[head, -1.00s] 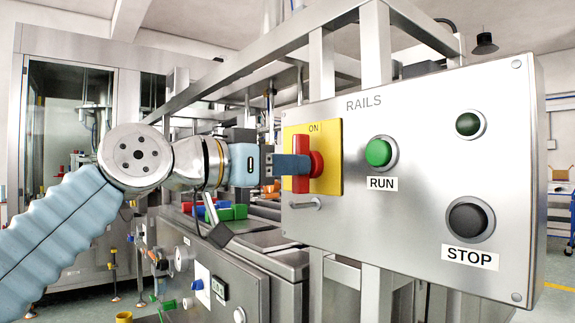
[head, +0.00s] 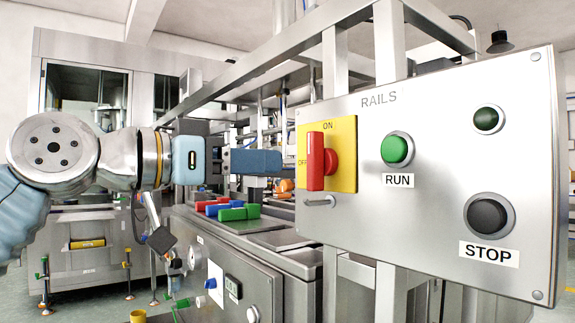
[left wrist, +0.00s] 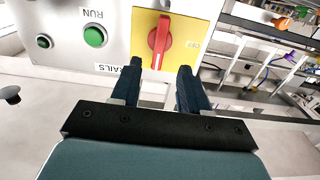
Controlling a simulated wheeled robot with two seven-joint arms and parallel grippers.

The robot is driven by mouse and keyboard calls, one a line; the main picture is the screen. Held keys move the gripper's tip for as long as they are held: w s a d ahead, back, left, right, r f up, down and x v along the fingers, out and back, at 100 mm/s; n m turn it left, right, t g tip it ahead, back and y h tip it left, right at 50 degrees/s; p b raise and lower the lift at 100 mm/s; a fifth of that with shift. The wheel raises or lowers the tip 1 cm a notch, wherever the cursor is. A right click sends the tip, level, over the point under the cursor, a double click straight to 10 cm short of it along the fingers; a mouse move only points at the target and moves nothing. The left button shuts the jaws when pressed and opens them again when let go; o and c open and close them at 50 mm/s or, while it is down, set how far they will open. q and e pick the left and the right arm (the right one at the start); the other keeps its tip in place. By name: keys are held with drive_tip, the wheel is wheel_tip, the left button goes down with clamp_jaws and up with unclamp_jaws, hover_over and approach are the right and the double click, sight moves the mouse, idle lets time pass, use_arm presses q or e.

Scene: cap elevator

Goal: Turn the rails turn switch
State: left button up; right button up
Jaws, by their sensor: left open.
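The rails turn switch is a red handle (head: 315,162) on a yellow plate (head: 345,160) at the left end of the RAILS panel. The handle stands upright, in line with the ON label above it; an OFF label is at its left. The handle also shows in the left wrist view (left wrist: 159,38), beyond the fingers. My left gripper (head: 281,164) is left of the handle, with a gap between them. In the left wrist view its two fingers (left wrist: 160,77) are apart with nothing between them. My right gripper is not in view.
The metal panel also carries a green RUN button (head: 395,150), a black STOP button (head: 487,216) and a dark green lamp (head: 487,119). A small metal latch (head: 319,202) sticks out below the switch. Below my left gripper are colored blocks (head: 238,213) on a machine top.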

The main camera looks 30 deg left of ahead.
use_arm(q)
drive_tip(key=v, duration=0.5)
drive_tip(key=shift+s+a, duration=0.1)
drive_tip(key=shift+s, duration=0.1)
idle(0.3)
